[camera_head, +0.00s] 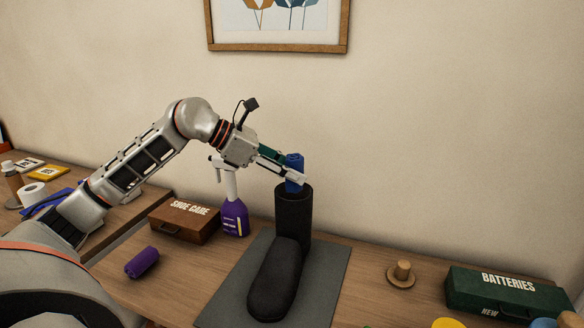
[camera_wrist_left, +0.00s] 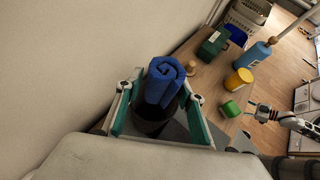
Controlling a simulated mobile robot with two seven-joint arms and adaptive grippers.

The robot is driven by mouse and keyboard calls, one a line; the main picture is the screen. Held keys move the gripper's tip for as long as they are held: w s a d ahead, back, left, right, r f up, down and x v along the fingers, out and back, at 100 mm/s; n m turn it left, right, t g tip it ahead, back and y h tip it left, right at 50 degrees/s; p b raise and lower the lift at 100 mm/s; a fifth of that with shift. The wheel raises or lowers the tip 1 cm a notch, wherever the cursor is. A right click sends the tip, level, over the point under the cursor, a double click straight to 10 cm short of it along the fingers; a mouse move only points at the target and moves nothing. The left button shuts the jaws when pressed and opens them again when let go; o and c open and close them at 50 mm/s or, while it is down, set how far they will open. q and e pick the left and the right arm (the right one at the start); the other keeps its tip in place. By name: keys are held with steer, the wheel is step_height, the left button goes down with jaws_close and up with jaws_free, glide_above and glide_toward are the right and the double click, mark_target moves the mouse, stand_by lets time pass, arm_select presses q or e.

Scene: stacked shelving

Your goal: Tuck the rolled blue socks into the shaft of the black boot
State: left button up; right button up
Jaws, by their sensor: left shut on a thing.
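The rolled blue socks (camera_head: 294,161) stand upright at the mouth of the black boot's shaft. My left gripper (camera_head: 291,176) is shut on them from the left. In the left wrist view, the socks' spiral end (camera_wrist_left: 165,70) shows between the fingers (camera_wrist_left: 166,88), over the dark boot shaft (camera_wrist_left: 150,127). The black boot (camera_head: 277,279) stands upright, its toe towards me. The socks' lower end is at the shaft rim; how far inside it sits is hard to tell. My right gripper (camera_wrist_left: 256,111) shows small in the left wrist view, away from the boot; its opening is unclear.
The boot stands on a grey mat (camera_head: 225,297). A purple spray bottle (camera_head: 235,212), a brown shoe care box (camera_head: 184,219) and a purple roll (camera_head: 142,263) are to the left. A wooden peg (camera_head: 401,273) and a green batteries box (camera_head: 507,292) are to the right.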

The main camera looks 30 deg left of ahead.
mark_target(291, 183)
arm_select(q)
steer(key=shift+f+b, duration=0.9)
steer(key=shift+f, duration=0.45)
steer(key=shift+f+b, duration=0.35)
steer(key=shift+f, duration=0.15)
steer(key=o, duration=1.1)
steer(key=shift+c, duration=0.2)
steer(key=v, duration=1.2)
